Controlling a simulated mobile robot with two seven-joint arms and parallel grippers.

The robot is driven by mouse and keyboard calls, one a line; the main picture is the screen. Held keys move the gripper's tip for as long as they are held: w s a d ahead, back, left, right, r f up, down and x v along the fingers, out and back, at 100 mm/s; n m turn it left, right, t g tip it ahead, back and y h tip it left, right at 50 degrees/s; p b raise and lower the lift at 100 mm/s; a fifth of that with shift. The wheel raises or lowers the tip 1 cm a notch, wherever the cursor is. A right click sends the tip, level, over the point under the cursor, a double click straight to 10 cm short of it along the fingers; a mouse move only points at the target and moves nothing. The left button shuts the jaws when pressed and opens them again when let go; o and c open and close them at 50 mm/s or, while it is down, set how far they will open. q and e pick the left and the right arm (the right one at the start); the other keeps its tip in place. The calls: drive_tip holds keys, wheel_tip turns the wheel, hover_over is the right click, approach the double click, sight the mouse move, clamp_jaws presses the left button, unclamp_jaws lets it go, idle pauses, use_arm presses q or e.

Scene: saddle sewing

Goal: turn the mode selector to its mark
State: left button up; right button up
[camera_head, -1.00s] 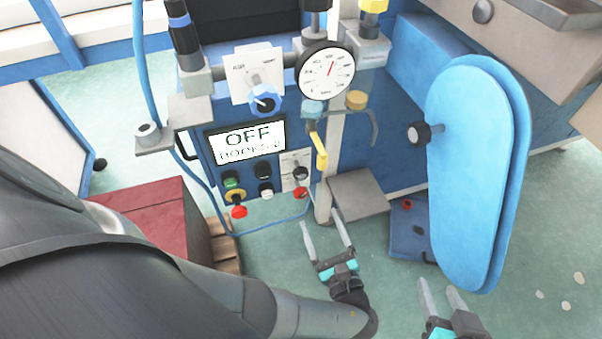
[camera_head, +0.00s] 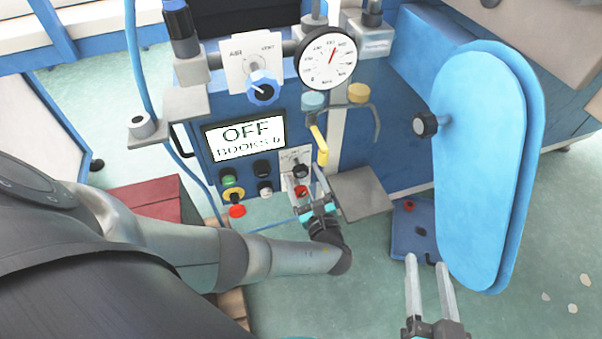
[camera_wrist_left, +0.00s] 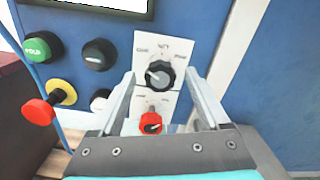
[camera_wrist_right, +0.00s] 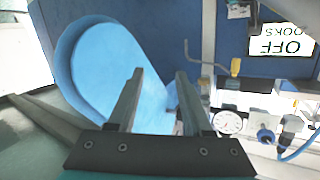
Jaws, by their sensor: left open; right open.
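The black selector knob (camera_head: 300,171) sits on a white labelled plate on the blue machine panel. In the left wrist view the knob (camera_wrist_left: 160,76) has a pale pointer line directed to the left and slightly up, with marks printed around it. My left gripper (camera_head: 304,180) is open in front of the plate. Its fingers flank the knob in the left wrist view, with a gap on each side; contact is not visible. A red knob (camera_wrist_left: 151,123) lies below, between the fingers. My right gripper (camera_head: 427,262) is open and empty, low at the right.
The display (camera_head: 245,137) reads OFF. Green, black and red buttons stand left of the plate, including a red one (camera_head: 237,211). A yellow-handled lever (camera_head: 321,150) is just right of the knob. A large blue padded board (camera_head: 485,170) is at the right.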

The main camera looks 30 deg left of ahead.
use_arm(q)
drive_tip(key=shift+x, duration=1)
use_arm(e)
drive_tip(key=shift+s+a+r+t, duration=0.25)
drive_tip(key=shift+s+r+t, duration=0.15)
drive_tip(key=shift+t, duration=0.2)
use_arm(q)
clamp_jaws()
